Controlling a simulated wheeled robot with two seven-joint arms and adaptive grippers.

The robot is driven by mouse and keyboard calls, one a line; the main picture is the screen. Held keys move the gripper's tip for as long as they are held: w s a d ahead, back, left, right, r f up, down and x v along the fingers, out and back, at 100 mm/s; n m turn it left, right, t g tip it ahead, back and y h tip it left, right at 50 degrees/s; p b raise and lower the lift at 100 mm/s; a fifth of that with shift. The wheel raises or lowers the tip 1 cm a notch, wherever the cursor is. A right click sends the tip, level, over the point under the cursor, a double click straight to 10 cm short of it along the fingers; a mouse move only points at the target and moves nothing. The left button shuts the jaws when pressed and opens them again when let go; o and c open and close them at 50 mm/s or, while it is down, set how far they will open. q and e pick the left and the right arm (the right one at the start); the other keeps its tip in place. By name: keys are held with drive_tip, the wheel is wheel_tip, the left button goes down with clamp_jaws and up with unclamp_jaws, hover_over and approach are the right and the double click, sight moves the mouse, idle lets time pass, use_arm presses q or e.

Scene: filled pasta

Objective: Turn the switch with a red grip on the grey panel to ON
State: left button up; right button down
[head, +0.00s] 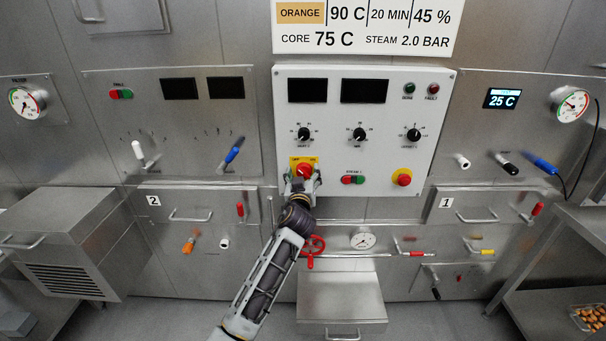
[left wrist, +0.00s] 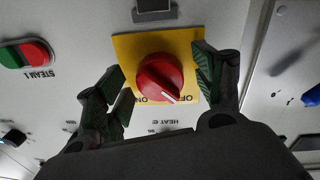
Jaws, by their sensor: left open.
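The switch with the red grip (head: 304,171) sits on a yellow plate at the lower left of the light grey panel (head: 385,130). In the left wrist view, the red grip (left wrist: 160,78) is round, and its white pointer line points toward the OFF label at lower right; the ON label is at lower left, partly covered by the grip. My left gripper (head: 303,183) is at the switch. In the left wrist view, its open fingers (left wrist: 160,74) stand on either side of the grip, with a gap on each side. My right gripper is not in view.
Black knobs (head: 359,134) are above. A red valve wheel (head: 313,246) is below the panel, near my left arm.

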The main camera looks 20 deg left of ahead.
use_arm(q)
drive_tip(key=shift+s, duration=0.1)
drive_tip(key=c, duration=1)
